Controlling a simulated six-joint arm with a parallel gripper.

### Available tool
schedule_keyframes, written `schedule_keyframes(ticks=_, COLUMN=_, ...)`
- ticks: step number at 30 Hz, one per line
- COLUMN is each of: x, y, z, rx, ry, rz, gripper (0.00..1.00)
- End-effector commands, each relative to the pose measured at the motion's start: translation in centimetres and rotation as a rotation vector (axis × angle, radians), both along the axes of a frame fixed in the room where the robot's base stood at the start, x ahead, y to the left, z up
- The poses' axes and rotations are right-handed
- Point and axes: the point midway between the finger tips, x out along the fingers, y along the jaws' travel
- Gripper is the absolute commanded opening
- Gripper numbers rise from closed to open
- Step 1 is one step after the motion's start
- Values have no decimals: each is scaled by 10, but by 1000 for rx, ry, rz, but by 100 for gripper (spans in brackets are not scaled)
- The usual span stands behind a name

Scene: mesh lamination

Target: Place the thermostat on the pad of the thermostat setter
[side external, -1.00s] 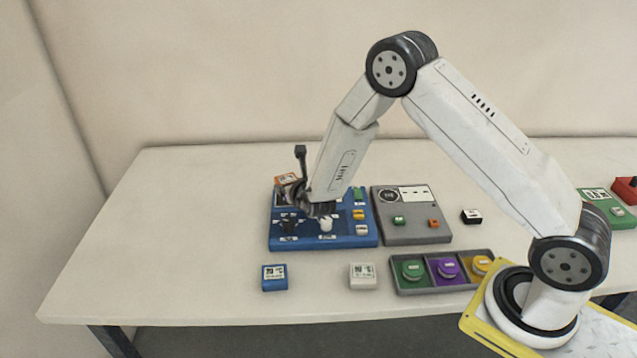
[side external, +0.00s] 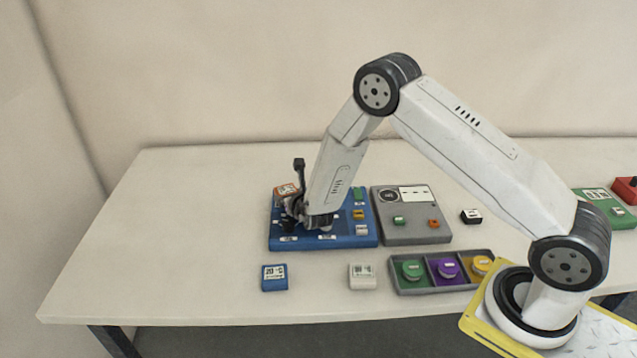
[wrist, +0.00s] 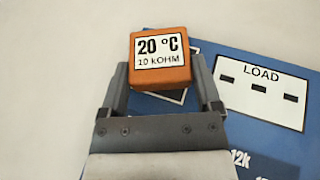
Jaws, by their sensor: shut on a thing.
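An orange thermostat (wrist: 160,74), labelled "20 °C 10 kOHM", is held between the two fingers of my gripper (wrist: 160,66). In the side view the thermostat (side external: 286,190) is at the back left corner of a blue board (side external: 350,241), with my gripper (side external: 291,203) partly hidden by the wrist. In the wrist view the blue board (wrist: 222,66) has a white "LOAD" label, and a white-edged patch (wrist: 177,97) shows just below the thermostat, mostly covered. I cannot tell whether the thermostat touches the board. Nothing in view is marked as the setter.
A blue block (side external: 274,278) and a white block (side external: 362,276) with similar labels lie in front. A grey panel (side external: 415,235) stands right of the blue board, and a grey tray (side external: 440,287) holds round coloured pieces. A black-and-white block (side external: 471,216) lies further right. The table's left side is clear.

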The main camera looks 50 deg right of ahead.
Motion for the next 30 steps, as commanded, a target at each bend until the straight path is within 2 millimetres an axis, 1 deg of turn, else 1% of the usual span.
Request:
schedule_keyframes(ticks=6, x=0, y=0, z=-3, rx=0, ry=0, rz=0, gripper=18)
schedule_keyframes(ticks=7, x=0, y=0, z=-3, rx=0, ry=0, rz=0, gripper=85)
schedule_keyframes(ticks=8, x=0, y=0, z=-3, rx=0, ry=0, rz=0, gripper=94)
schedule_keyframes(ticks=9, x=0, y=0, z=-3, rx=0, ry=0, rz=0, gripper=100)
schedule_keyframes(ticks=21, x=0, y=0, z=1, rx=0, ry=0, rz=0, gripper=100)
schedule_keyframes(ticks=26, x=-8, y=3, z=4, rx=0, ry=1, rz=0, gripper=100)
schedule_keyframes(ticks=30, x=-19, y=8, z=8, rx=0, ry=2, rz=1, gripper=100)
